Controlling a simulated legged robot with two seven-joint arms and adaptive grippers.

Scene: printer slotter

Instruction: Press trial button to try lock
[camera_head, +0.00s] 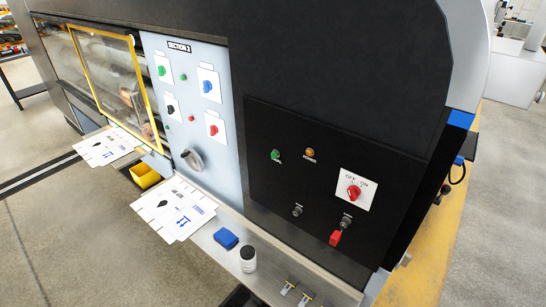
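A black control panel (262,195) is on the right part of the machine's front. On it are a green button (276,155) and an orange button or lamp (309,152), each with a small label below that I cannot read for sure. A red rotary switch (354,192) sits on a white plate marked OFF and ON. Below are two dark round fittings, one at the left (297,210) and one at the right (346,222). A red tag or lock (335,238) hangs under the right one. Neither gripper shows in the view.
The metal ledge (205,245) below holds printed sheets (172,208), a blue block (226,239) and a white-and-black bottle (248,260). A yellow bin (144,176) sits further left. The space before the black panel looks clear.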

